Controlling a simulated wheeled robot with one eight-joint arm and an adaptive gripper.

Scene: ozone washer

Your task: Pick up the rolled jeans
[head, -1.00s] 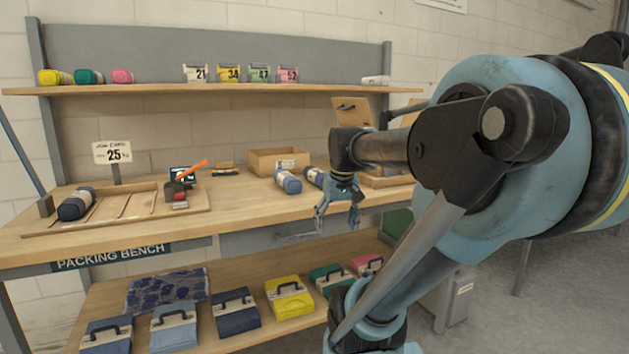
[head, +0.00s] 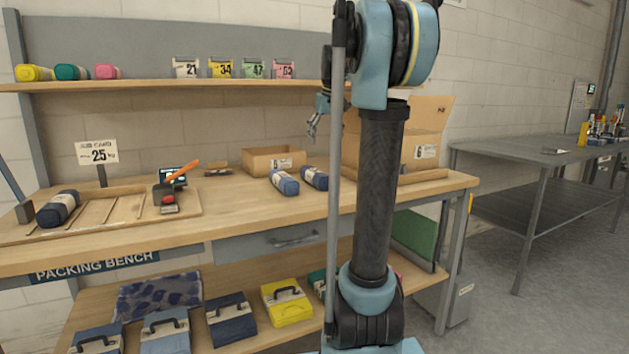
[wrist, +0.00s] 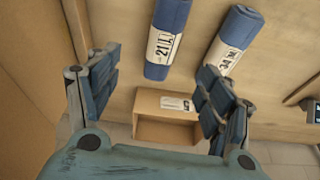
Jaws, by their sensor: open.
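Two rolled blue jeans with pale paper bands lie on the packing bench: a left roll (head: 285,182) and a right roll (head: 314,178). In the wrist view, one roll's band reads 21 (wrist: 168,40) and the other's seems to read 34 (wrist: 232,40). A darker roll (head: 58,208) lies on the slatted wooden tray at the bench's left. My gripper (head: 313,128) is open and empty, above the bench and the right roll. Its fingers are spread in the wrist view (wrist: 160,100), with both rolls beyond them. My arm hides part of the bench.
A small open carton (head: 272,162) stands behind the rolls and a large carton (head: 424,130) at the right. A shelf (head: 150,86) runs above the bench. A scale with an orange-handled tool (head: 172,188) stands left. A grey metal table (head: 530,150) is at far right.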

